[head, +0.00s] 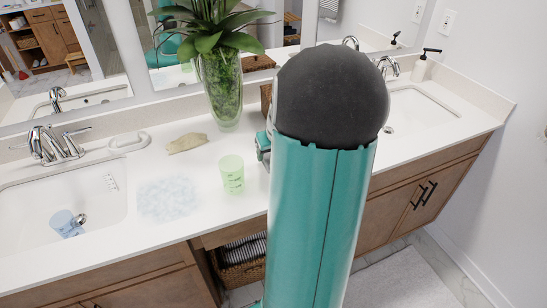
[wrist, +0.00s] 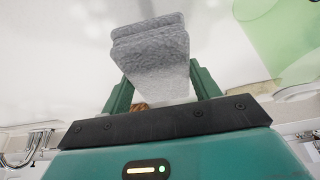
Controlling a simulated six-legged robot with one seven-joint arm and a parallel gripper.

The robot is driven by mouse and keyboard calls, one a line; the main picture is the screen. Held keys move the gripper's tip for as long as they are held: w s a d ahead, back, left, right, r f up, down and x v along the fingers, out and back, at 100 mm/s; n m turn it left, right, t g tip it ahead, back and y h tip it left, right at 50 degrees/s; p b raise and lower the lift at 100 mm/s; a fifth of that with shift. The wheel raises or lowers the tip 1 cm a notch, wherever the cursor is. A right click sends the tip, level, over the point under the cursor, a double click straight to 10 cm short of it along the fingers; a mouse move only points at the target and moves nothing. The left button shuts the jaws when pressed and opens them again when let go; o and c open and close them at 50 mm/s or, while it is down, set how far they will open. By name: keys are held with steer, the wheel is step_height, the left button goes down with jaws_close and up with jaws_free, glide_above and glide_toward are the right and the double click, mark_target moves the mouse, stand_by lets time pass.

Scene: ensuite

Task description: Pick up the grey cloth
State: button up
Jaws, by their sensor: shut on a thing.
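The grey cloth (wrist: 150,48) is a thick folded block in the wrist view. It sits between the two green fingers of my gripper (wrist: 156,75), which is shut on it. Whether the cloth touches the surface beyond cannot be told. In the head view only a small teal part of my gripper (head: 263,146) shows beside my arm, over the counter. The cloth is hidden there behind my arm.
A green cup (head: 231,175) stands left of my gripper. A bluish-white patch (head: 168,198), a beige lump (head: 186,143) and a glass plant vase (head: 222,90) are on the counter (head: 205,215). A blue cup (head: 67,222) lies in the left sink.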

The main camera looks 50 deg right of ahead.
steer(key=a+r, duration=0.1)
steer(key=s+a+r, duration=0.1)
steer(key=a+r, duration=0.2)
steer(key=r, duration=0.1)
steer(key=shift+s+a+r, duration=0.2)
steer(key=shift+s+a, duration=0.05)
steer(key=shift+a, duration=0.05)
steer(key=s+a+r, duration=0.2)
steer(key=a+r, duration=0.1)
steer(key=a, duration=0.4)
steer(key=shift+s+a+r, duration=0.15)
steer(key=shift+s+a, duration=0.15)
steer(key=shift+s, duration=0.1)
steer(key=o, duration=0.4)
steer(key=c, duration=0.3)
steer(key=shift+w, duration=0.1)
